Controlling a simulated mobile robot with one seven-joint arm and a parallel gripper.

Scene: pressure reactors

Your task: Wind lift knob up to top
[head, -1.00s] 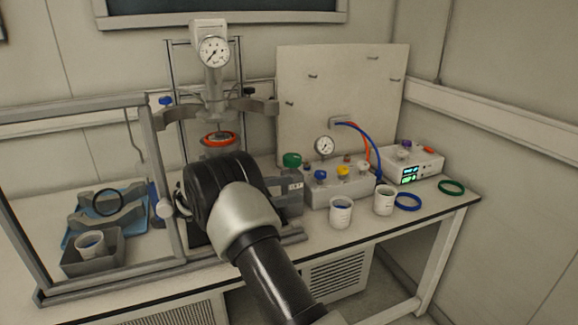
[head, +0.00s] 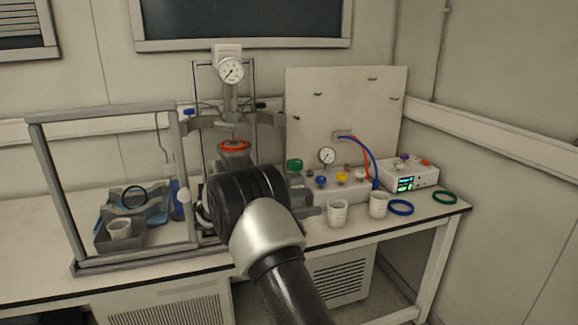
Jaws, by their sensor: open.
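The reactor stand with its pressure gauge (head: 231,70) rises at the back, left of centre in the head view. Grey clamp arms (head: 205,124) sit below the gauge, and an orange ring (head: 234,146) lies under them on the vessel. A green knob (head: 295,165) stands just right of the reactor, partly above my arm. I cannot tell for certain which knob is the lift knob. My black and silver arm covers the lower front of the reactor.
Right are a valve box, white cups (head: 337,213), a blue ring (head: 401,207), a green ring (head: 445,198) and a display box (head: 420,174). The bench's far left is clear.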

